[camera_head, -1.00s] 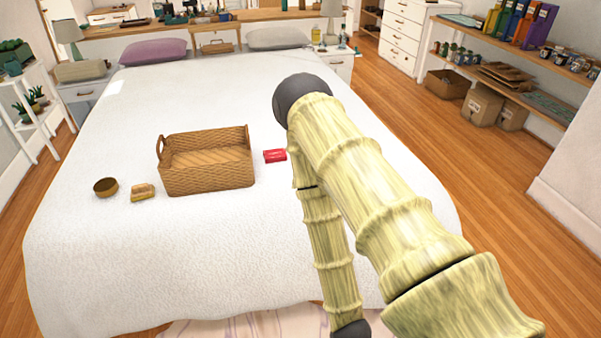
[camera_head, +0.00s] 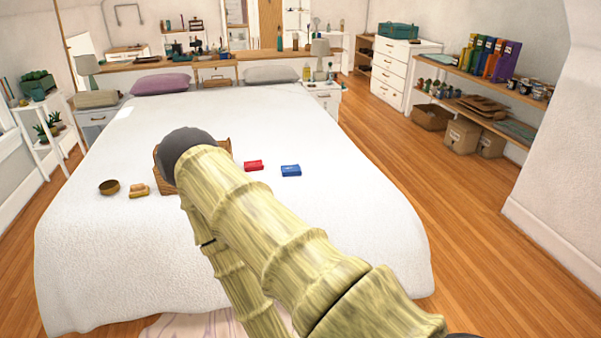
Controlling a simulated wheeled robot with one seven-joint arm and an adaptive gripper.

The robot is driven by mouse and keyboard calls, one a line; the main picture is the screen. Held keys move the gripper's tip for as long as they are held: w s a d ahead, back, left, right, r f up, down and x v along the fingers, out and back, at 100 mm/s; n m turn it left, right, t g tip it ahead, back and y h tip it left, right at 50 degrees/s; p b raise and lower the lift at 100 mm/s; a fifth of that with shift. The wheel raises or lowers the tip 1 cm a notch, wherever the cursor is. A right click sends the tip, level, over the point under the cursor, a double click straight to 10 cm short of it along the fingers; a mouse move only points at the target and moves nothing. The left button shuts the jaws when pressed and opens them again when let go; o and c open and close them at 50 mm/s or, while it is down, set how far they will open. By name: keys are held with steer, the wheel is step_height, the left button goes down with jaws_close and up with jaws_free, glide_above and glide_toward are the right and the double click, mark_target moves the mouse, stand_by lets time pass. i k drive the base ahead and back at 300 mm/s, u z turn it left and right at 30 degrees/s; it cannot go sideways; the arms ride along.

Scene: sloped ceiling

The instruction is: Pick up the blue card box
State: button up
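The blue card box (camera_head: 291,170) lies flat on the white bed, to the right of a red card box (camera_head: 253,165), with a small gap between them. My arm crosses the lower middle of the head view, and its dark rounded joint lies left of both boxes in the picture. My gripper is not visible in this view, so its state and its place relative to the blue box do not show. Nothing covers the blue box.
The bed (camera_head: 360,230) is clear right of the blue box. Wooden floor (camera_head: 455,235) is free beyond it.

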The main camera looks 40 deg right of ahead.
mark_target(295, 170)
steer(key=z, duration=0.7)
steer(key=i, duration=0.65)
steer(key=z, duration=0.75)
steer(key=i, duration=0.75)
steer(key=u, duration=0.15)
